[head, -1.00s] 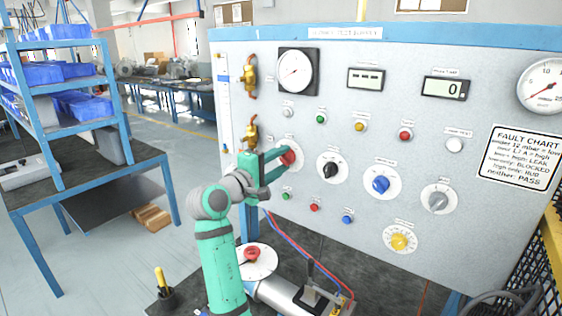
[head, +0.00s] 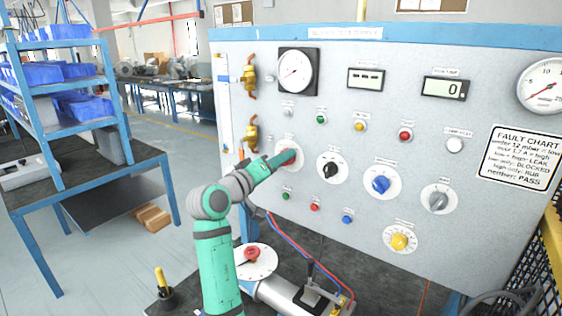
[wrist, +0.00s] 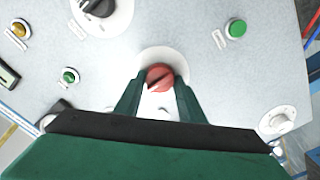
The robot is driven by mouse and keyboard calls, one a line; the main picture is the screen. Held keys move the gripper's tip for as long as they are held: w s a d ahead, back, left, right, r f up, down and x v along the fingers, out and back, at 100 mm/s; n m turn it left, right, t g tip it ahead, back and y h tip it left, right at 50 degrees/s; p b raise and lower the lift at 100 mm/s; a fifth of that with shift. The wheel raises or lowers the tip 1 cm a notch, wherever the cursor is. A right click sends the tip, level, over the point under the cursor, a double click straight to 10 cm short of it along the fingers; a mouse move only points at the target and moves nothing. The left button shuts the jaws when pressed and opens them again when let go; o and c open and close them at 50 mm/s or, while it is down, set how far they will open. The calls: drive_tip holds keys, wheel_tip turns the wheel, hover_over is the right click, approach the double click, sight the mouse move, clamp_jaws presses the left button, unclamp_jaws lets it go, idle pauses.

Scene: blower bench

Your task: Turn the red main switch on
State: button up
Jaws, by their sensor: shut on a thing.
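The red main switch (head: 288,157) is a round red knob on a white disc at the left of the grey panel (head: 330,110). My gripper (head: 285,160) reaches it from the lower left and hides part of it in the head view. In the wrist view the red knob (wrist: 160,77) sits between the green fingertips of my gripper (wrist: 160,88), which are shut on it. A dark slanted line shows across the knob's face.
Black (head: 331,168), blue (head: 381,184), grey (head: 438,200) and yellow (head: 400,241) knobs sit to the right of the switch. A brass valve (head: 250,133) is close at the left. Small buttons lie above and below. A bench (head: 255,262) stands below the panel.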

drive_tip(key=m, duration=0.8)
drive_tip(key=shift+f+m, duration=0.1)
drive_tip(key=shift+m, duration=0.3)
idle(0.4)
drive_tip(key=o, duration=1)
drive_tip(key=shift+o, duration=0.2)
drive_tip(key=v, duration=1.1)
drive_tip(key=shift+d, duration=0.2)
